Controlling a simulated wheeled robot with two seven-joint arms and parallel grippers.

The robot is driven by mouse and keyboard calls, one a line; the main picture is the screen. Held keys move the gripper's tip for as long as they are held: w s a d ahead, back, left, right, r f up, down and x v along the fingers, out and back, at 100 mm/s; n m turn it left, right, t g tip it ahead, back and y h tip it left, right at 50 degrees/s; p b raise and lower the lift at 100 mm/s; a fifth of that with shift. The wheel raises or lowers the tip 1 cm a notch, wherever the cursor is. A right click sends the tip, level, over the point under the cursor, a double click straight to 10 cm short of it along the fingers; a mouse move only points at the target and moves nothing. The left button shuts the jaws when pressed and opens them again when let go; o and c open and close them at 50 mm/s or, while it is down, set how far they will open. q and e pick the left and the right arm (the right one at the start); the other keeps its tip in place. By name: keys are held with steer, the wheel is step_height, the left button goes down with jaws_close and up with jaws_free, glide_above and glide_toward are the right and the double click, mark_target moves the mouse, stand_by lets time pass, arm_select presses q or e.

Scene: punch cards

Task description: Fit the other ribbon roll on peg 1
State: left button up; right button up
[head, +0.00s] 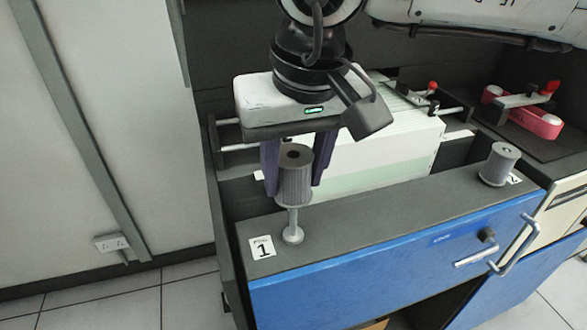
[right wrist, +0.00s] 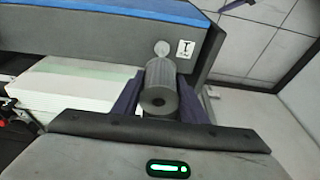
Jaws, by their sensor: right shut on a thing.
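A grey ribbed ribbon roll (head: 295,183) is held upright between the dark fingers of my right gripper (head: 294,182), which is shut on it. It also shows in the right wrist view (right wrist: 161,88), its dark bore facing the camera. Peg 1 (head: 292,222) is a thin light post on a round foot, by the label "1" (head: 262,248). The roll is above the foot, with the lower post visible below it. The post's top is hidden, so I cannot tell whether it is inside the bore. Another roll (head: 498,165) sits by label "2" (head: 515,179).
The dark ledge (head: 390,217) between the two peg places is clear. Behind it lies a long white and pale green stack of cards (head: 385,160). A pink device (head: 525,118) with a red knob is at the right. Blue panels with handles (head: 495,250) face the front.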

mark_target(295, 213)
steer(key=shift+f, duration=0.25)
stand_by(0.6)
steer(key=shift+f+b, duration=3.25)
steer(key=shift+f, duration=0.6)
stand_by(1.3)
steer(key=o, duration=1.2)
